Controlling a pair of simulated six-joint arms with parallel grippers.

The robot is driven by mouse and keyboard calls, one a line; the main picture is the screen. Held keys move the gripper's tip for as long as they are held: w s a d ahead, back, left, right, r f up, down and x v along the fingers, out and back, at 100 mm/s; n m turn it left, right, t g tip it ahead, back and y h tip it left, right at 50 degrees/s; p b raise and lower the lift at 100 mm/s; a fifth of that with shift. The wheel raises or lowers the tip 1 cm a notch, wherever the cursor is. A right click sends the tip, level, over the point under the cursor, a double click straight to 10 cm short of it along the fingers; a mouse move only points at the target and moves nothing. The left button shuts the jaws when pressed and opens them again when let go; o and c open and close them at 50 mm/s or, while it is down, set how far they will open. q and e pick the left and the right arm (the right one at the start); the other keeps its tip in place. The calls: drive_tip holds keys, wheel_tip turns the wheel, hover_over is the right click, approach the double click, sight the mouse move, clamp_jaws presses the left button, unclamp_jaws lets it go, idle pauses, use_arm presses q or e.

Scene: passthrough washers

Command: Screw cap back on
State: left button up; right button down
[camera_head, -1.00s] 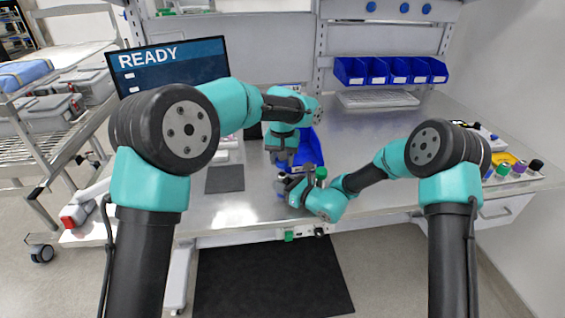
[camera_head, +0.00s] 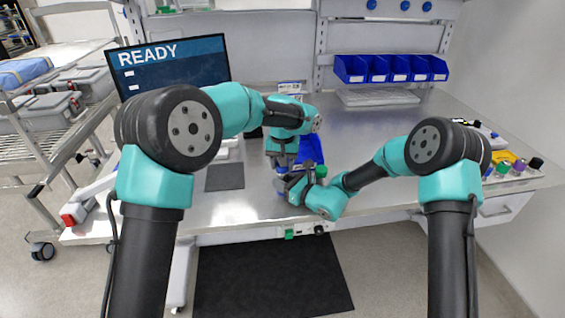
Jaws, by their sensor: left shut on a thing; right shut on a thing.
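My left gripper (camera_head: 283,164) points down from above, over the middle of the bench. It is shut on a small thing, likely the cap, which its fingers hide. My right gripper (camera_head: 285,182) comes in from the right just below it. It is shut on a small container, mostly hidden; a bit of blue (camera_head: 282,192) shows under the jaws. The two grippers are very close, one above the other. I cannot tell whether cap and container touch. A green-topped thing (camera_head: 321,171) shows just behind the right gripper's wrist.
A blue tray (camera_head: 312,148) lies right behind the grippers. A dark mat (camera_head: 225,177) lies to their left. Blue bins (camera_head: 390,68) and a pale rack (camera_head: 378,97) stand at the back. Several capped items (camera_head: 518,166) stand far right. The bench's right middle is clear.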

use_arm(q)
drive_tip(key=shift+f, duration=0.65)
drive_tip(key=shift+f, duration=0.6)
idle(0.5)
drive_tip(key=m, duration=2.1)
drive_tip(key=o, duration=0.9)
